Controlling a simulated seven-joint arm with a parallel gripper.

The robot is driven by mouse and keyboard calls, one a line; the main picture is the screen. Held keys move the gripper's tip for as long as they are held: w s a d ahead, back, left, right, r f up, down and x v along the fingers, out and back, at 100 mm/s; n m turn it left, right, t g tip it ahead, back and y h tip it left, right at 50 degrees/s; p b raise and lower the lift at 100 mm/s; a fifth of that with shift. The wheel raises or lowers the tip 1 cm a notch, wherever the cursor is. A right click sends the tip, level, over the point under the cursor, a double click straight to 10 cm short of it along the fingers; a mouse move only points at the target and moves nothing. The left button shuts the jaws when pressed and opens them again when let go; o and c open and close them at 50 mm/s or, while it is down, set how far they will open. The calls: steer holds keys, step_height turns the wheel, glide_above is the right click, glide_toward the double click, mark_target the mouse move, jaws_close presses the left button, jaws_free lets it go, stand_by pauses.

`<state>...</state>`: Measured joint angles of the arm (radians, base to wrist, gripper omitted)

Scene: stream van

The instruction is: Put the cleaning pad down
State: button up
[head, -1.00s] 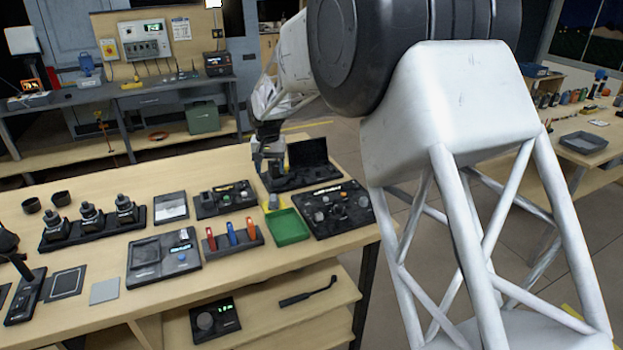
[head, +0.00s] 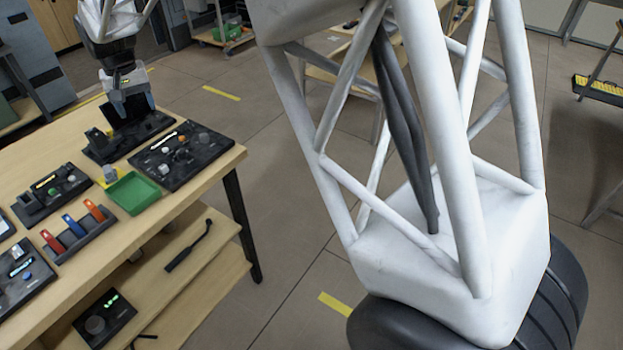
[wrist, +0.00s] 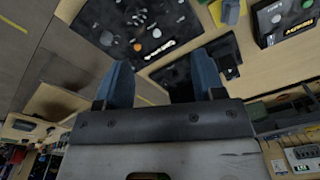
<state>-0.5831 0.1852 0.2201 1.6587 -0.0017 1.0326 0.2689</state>
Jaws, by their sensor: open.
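My gripper (head: 132,106) hangs above the open black case (head: 107,151) at the far end of the workbench. In the wrist view my gripper (wrist: 163,85) shows its two blue-grey fingers apart with nothing between them. A small yellow piece with a grey part on it (head: 109,174) sits beside the green tray (head: 132,193). The yellow piece also shows at the top of the wrist view (wrist: 231,12). I cannot tell for certain which thing is the cleaning pad.
A black panel with knobs (head: 181,154) lies at the bench's right corner. A holder with red, blue and orange-handled tools (head: 79,233) stands nearer. A lower shelf holds a black bent tool (head: 188,247). Open floor lies right of the bench.

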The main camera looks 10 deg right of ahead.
steer(key=s+d+r+m, duration=0.1)
steer(key=s+d+r, duration=0.3)
steer(key=d, duration=0.6)
steer(key=s+d+r+t, duration=0.1)
steer(key=s+d, duration=0.5)
steer(key=d, duration=0.3)
steer(key=s+d+r+m, duration=0.1)
steer(key=s+d+r, duration=0.3)
steer(key=d, duration=0.6)
steer(key=s+d+f+m, duration=0.1)
steer(key=s+d+f, duration=0.2)
steer(key=s+d, duration=0.5)
steer(key=s+d+f+t, duration=0.1)
steer(key=s+d+f, duration=0.3)
steer(key=s, duration=1.3)
steer(key=d, duration=0.4)
steer(key=shift+d+m+h, duration=0.3)
steer(key=shift+m, duration=0.1)
steer(key=o, duration=0.4)
steer(key=shift+r, duration=0.1)
